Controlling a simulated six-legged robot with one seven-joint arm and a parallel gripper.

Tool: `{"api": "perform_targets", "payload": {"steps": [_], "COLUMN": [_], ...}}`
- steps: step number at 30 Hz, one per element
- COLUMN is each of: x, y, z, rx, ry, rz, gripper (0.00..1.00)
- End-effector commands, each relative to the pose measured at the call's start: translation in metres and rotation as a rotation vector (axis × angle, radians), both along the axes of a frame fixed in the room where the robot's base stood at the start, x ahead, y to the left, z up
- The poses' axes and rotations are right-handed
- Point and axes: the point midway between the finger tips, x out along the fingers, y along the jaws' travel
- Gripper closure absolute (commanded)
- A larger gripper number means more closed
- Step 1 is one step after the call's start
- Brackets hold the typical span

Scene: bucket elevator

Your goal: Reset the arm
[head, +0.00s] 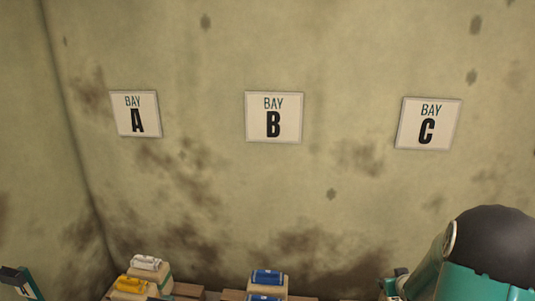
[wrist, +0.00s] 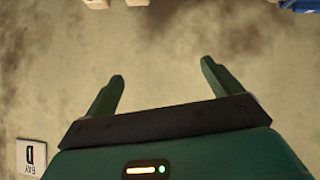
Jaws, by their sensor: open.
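My gripper (wrist: 163,70) shows in the wrist view with its two green fingers spread wide apart. Nothing is between the fingers; only the stained wall (wrist: 165,45) shows behind them. In the head view, a green and black part of my arm stands at the lower right. I cannot make out the fingers clearly there.
Signs for Bay A (head: 136,114), Bay B (head: 273,117) and Bay C (head: 428,123) hang on the wall. Below stand beige containers with white (head: 146,262), yellow (head: 130,284) and blue (head: 268,277) items. An upside-down bay sign (wrist: 31,157) shows in the wrist view.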

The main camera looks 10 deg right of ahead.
Motion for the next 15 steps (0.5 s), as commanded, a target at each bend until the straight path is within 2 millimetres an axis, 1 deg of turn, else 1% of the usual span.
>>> {"api": "perform_targets", "payload": {"steps": [1, 3, 5, 6, 8, 9, 11, 15], "x": [0.004, 0.006, 0.005, 0.004, 0.000, -0.003, -0.010, -0.031], "y": [0.015, 0.034, 0.052, 0.064, 0.083, 0.096, 0.115, 0.163], "z": [0.022, 0.046, 0.066, 0.079, 0.097, 0.109, 0.126, 0.161], "rx": [-0.012, -0.016, -0.017, -0.017, -0.014, -0.011, -0.004, 0.020], "ry": [0.010, 0.035, 0.054, 0.063, 0.081, 0.092, 0.107, 0.140], "rz": [0.007, 0.007, 0.007, 0.007, 0.008, 0.010, 0.012, 0.024], "gripper": [0.09, 0.09, 0.09, 0.09, 0.09, 0.09, 0.09, 0.09]}}
